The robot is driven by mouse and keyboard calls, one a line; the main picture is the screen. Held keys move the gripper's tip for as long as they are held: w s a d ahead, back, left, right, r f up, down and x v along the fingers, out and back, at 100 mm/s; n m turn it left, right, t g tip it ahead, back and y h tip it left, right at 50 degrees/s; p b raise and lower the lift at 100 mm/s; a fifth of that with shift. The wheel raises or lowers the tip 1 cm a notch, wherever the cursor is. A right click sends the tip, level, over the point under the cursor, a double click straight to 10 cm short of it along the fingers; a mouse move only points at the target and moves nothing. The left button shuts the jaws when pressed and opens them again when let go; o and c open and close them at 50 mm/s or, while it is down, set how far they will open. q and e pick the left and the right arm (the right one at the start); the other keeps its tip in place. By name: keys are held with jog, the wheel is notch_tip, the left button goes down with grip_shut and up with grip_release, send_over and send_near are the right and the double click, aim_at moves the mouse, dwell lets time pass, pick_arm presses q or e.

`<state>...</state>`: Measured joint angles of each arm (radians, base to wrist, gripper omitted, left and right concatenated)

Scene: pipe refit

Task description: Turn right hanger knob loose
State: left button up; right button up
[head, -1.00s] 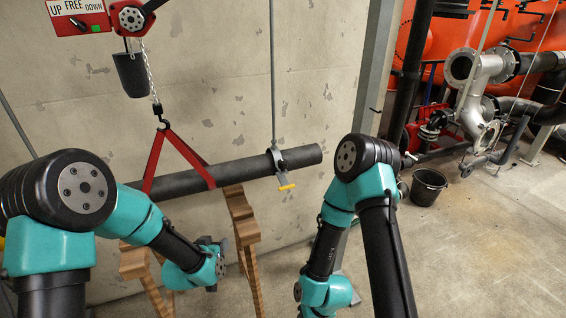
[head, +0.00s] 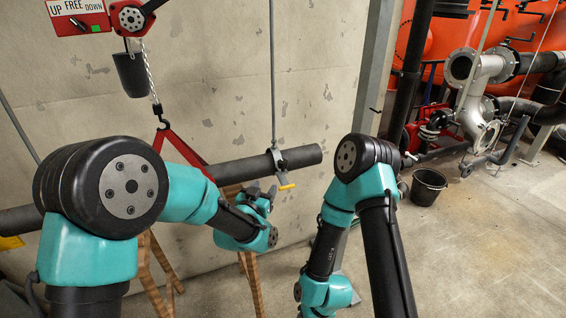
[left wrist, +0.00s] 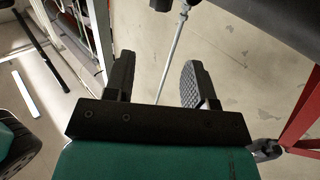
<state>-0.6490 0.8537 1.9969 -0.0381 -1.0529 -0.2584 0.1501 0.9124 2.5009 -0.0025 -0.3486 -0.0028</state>
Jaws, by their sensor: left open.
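The right hanger (head: 279,158) is a grey clamp around the dark pipe (head: 302,156) near its right end, hung on a thin rod. Its yellow knob (head: 287,187) sticks out below the pipe. My left gripper (head: 262,194) is just left of the knob and below the pipe, apart from the knob as far as I can tell. In the left wrist view the left gripper (left wrist: 159,80) is open, with nothing between its fingertips; a grey rod shows beyond them. I cannot make out the knob there. My right gripper is below the frame.
A red sling (head: 178,148) hangs from a chain around the pipe, under a red hoist (head: 80,16). Wooden trestles (head: 158,285) stand beneath. My right arm is to the right of the hanger. A black bucket (head: 428,187) stands on open floor at right.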

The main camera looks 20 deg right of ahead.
aim_at(281, 164)
pick_arm(q)
jog(key=x, duration=1.6)
jog(key=shift+w+d, duration=0.1)
jog(key=shift+w, duration=0.05)
jog(key=shift+c, duration=0.2)
jog(key=c, duration=0.6)
